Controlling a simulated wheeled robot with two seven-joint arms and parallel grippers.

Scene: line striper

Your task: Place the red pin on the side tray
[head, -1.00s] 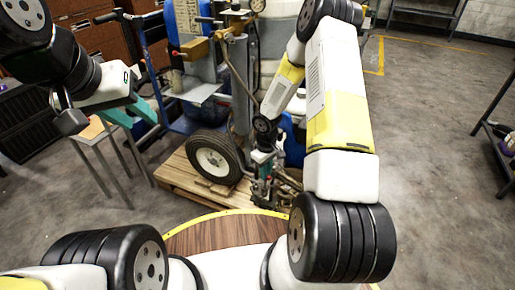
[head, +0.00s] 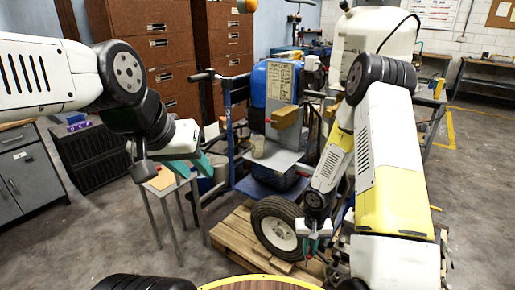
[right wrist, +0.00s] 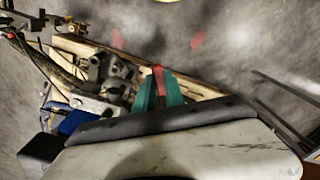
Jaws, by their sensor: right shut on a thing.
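My right gripper (right wrist: 158,93) is shut on the red pin (right wrist: 158,76), whose red end shows between the green fingers in the right wrist view. In the head view this right gripper (head: 311,248) hangs low beside the striper's wheel (head: 277,229). A flat grey metal tray (head: 285,159) juts from the striper, up and left of the right gripper, with a small beige cup (head: 258,147) on it. I take it for the side tray. My left gripper (head: 190,167) is open and empty, above a small wood-topped stand.
A blue handle frame (head: 228,130) rises between stand and tray. Brown cabinets (head: 150,45) stand behind. Floor at the right is open.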

